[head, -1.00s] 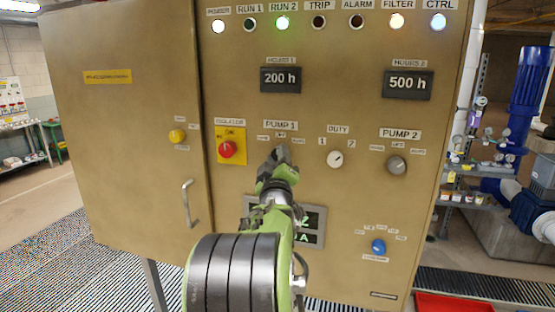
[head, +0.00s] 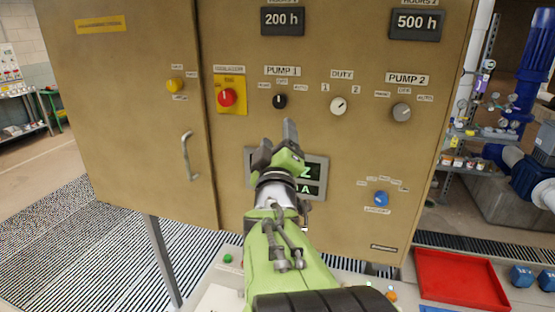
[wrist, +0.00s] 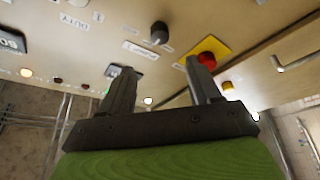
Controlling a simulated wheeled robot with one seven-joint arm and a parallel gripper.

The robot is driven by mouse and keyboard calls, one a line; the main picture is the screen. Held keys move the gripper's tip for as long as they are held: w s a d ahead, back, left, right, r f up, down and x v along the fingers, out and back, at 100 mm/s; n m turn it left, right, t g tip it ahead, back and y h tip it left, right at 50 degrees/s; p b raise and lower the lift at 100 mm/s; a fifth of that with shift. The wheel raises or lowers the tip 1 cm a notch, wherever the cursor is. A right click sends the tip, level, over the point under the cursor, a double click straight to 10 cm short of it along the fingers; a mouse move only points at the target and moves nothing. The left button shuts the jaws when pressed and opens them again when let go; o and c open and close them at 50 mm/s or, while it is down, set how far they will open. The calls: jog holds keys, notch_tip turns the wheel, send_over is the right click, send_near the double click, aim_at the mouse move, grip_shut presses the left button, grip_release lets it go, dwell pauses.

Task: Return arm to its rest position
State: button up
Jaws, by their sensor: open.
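My green arm reaches up from the bottom of the head view. My gripper (head: 290,135) is in front of the beige control cabinet (head: 110,130), over the upper edge of the green-digit display (head: 315,175), which it partly hides. The black PUMP 1 knob (head: 279,101) shows clear above the gripper tips. In the wrist view my gripper (wrist: 160,85) has its two dark fingers apart with nothing between them. The PUMP 1 knob (wrist: 159,33) lies beyond the fingers there, apart from them. The red isolator (wrist: 207,59) shows behind the right finger.
The cabinet's door handle (head: 189,156) sticks out at left. A red tray (head: 460,280) lies at lower right, with blue dumbbells (head: 523,276) beside it. A blue pump (head: 535,90) and shelves stand at right. Striped floor grating (head: 80,240) is open at lower left.

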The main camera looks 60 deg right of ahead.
jog(key=shift+v, duration=1.65)
